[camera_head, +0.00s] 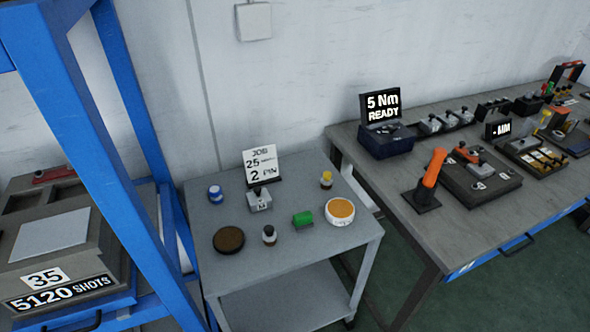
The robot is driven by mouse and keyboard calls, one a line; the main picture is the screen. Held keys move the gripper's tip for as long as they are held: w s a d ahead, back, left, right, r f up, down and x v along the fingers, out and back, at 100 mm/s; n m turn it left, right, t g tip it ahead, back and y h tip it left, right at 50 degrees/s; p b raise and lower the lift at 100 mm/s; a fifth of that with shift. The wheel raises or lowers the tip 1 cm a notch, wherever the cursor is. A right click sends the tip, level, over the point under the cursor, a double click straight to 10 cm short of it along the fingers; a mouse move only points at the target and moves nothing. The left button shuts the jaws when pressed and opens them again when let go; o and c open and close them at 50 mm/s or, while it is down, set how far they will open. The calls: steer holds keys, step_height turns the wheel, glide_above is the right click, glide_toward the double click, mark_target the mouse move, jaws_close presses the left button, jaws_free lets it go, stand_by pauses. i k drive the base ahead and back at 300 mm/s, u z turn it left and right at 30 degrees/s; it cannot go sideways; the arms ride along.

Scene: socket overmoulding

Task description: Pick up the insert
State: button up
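I cannot tell for certain which thing is the insert. A small grey metal block (259,200) with a dark mark on its front stands on the small grey cart (290,252), just in front of the job card (261,166). Other small grey metal pieces (430,126) sit in a row at the back of the long bench (402,205). My gripper is not in view.
The cart also holds a blue-and-white jar (215,194), a brown disc (229,240), a small bottle (269,235), a green block (302,219), an orange-topped round tin (340,211) and a yellow-capped bottle (326,180). A blue frame (112,183) rises at left.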

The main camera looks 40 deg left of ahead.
mark_target(259, 199)
steer(key=i, duration=1)
steer(key=u, duration=3.8)
